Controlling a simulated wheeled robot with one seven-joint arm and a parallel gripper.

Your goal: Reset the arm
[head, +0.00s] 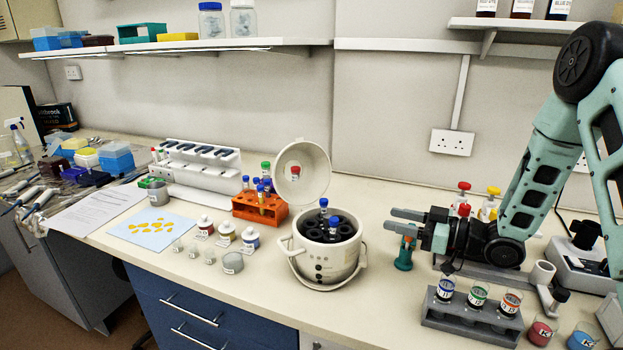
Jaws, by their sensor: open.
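My gripper (406,221) is open, with its two dark fingers pointing left and apart. It is above the right part of the bench, to the right of the small centrifuge. No object shows between the fingers. My teal arm comes down from the upper right. The white centrifuge (318,262) has its round lid (301,168) raised, and a blue-capped tube (333,228) stands in its dark rotor. A teal item (403,254) stands on the bench just below the fingers; whether the gripper touches it I cannot tell.
An orange rack (245,209) with capped tubes is left of the centrifuge. A grey rack (470,322) with labelled cups is at the front right. Red and yellow capped bottles (490,208) stand behind my gripper. A wall shelf (545,24) is near my arm.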

